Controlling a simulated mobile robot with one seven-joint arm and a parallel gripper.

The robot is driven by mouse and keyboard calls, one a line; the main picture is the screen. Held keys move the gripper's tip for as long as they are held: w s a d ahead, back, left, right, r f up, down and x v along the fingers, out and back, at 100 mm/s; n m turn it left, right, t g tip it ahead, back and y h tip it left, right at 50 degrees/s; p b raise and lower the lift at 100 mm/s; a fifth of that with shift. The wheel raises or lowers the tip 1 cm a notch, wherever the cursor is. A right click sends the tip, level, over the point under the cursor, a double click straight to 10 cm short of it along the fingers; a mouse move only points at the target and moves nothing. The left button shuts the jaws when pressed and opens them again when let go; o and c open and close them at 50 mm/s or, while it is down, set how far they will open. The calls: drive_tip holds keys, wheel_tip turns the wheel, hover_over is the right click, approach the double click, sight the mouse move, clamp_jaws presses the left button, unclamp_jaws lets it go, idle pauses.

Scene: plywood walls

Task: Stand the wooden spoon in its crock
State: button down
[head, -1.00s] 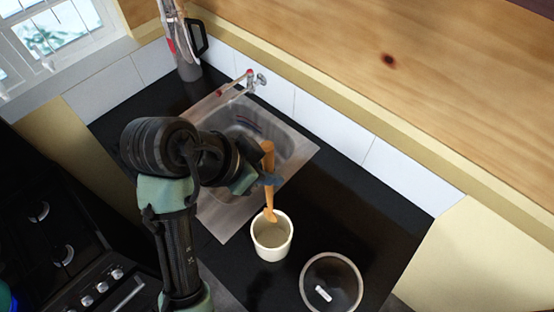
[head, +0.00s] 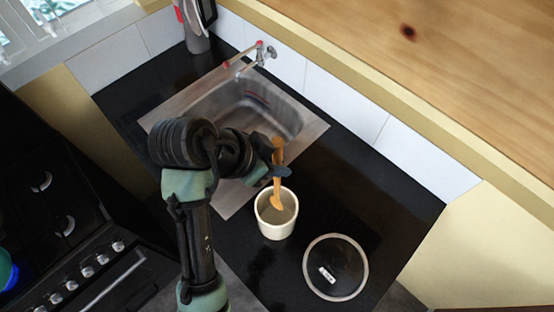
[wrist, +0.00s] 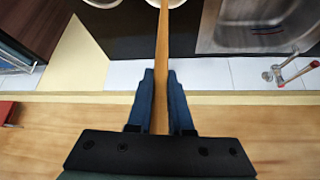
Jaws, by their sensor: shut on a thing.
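The wooden spoon (head: 278,149) is held upright, slightly tilted, above the white crock (head: 277,229). Its lower end overlaps the crock's open mouth in the head view; I cannot tell how far below the rim it reaches. My gripper (head: 279,171) is shut on the spoon partway along its length, above the crock. In the wrist view the spoon (wrist: 162,60) runs up between the two blue fingers of my gripper (wrist: 160,75). Only a sliver of the crock (wrist: 181,3) shows there, at the top edge, partly behind the spoon.
A round dark lid (head: 335,268) with a pale rim lies on the black counter right of the crock. A steel sink (head: 240,105) with a tap (head: 262,52) is behind. A stove (head: 75,240) is at left. Tiled wall (head: 345,100) bounds the counter's back.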

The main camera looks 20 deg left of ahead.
drive_tip(key=shift+f+b, duration=2.45)
drive_tip(key=shift+f, duration=0.9)
drive_tip(key=c, duration=0.8)
unclamp_jaws()
drive_tip(key=shift+o, duration=0.2)
drive_tip(key=shift+r, duration=0.1)
drive_tip(key=p, duration=0.7)
approach(277, 180)
drive_tip(key=shift+s+a+r+p, duration=0.2)
drive_tip(key=shift+s+a+p, duration=0.1)
drive_tip(key=shift+a+p, duration=0.35)
